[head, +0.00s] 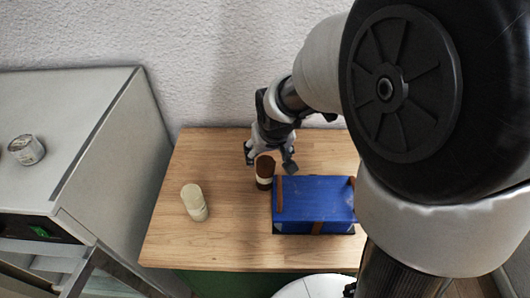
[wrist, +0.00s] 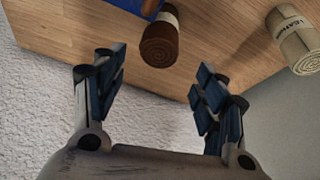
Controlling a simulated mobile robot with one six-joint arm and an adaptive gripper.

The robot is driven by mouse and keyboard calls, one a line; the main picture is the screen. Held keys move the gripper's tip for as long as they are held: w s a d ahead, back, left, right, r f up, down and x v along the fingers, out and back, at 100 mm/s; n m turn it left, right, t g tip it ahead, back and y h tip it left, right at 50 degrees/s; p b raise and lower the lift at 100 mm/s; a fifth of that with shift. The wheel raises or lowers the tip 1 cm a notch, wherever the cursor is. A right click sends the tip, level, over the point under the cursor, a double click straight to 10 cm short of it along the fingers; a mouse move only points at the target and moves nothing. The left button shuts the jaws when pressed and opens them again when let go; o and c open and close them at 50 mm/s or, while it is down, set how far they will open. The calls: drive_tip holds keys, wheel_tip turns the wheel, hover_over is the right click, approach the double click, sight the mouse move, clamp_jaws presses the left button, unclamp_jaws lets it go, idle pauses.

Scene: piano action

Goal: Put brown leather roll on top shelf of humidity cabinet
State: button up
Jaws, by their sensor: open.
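The brown leather roll (head: 265,173) stands on the wooden table beside the blue box, with a pale band around it. It also shows in the wrist view (wrist: 160,45), ahead of my fingers and near the table edge. My gripper (head: 270,161) is open and empty, close behind the roll in the head view. In the wrist view my gripper (wrist: 155,95) has its fingers spread wide, with the roll beyond the gap between them. The humidity cabinet (head: 75,130) is probably the grey metal cabinet at the left; its shelves are not clearly visible.
A cream roll (head: 194,203) with lettering in the wrist view (wrist: 295,40) stands left on the table (head: 165,240). A blue box (head: 325,200) with brown straps sits right of the brown roll. A small tin (head: 27,150) is on the cabinet top. A textured wall is behind.

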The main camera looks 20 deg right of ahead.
drive_tip(key=s+r, duration=0.6)
drive_tip(key=s, duration=0.5)
drive_tip(key=s+a+r+n, duration=0.1)
drive_tip(key=s+r, duration=0.5)
drive_tip(key=s, duration=0.5)
drive_tip(key=shift+s+a, duration=0.2)
drive_tip(key=shift+s, duration=0.1)
